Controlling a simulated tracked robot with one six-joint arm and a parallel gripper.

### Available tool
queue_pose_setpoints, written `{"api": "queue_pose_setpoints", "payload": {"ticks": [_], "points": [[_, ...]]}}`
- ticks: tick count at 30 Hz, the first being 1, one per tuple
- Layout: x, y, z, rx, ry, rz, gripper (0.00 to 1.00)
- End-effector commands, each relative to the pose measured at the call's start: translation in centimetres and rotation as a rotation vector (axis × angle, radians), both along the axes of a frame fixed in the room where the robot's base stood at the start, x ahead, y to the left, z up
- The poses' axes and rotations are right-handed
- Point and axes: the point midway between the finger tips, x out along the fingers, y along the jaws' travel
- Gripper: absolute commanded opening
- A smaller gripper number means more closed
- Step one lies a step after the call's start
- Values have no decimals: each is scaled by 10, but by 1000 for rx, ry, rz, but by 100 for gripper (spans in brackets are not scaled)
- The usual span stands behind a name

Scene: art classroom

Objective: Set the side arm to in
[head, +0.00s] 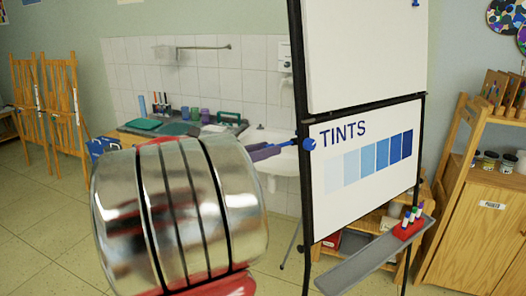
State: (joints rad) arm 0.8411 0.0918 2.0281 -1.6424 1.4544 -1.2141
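A flip-chart stand (302,190) with a black frame is right of centre in the head view. Its lower white board (370,208) reads "TINTS" above a row of blue squares. A blue knob (308,144) sits on the left post. A thin dark-blue rod (287,145), seemingly the side arm, sticks out left from this knob. My gripper (264,153) shows as a purple-grey tip at the rod's left part, mostly hidden behind my shiny metal arm link. I cannot tell whether it touches the rod or how its fingers are set.
A grey tray (375,260) below the board holds a red block (408,231) with several markers. A white sink (268,140) and a counter with cups are behind. Wooden easels (62,105) stand at left, a wooden cabinet (480,220) at right. Floor at left is clear.

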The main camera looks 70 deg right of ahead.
Motion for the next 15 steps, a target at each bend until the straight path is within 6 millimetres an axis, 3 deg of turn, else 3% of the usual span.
{"api": "queue_pose_setpoints", "payload": {"ticks": [5,15], "points": [[0,0,0,0,0,0,36],[0,0,0,0,0,0,13]]}}
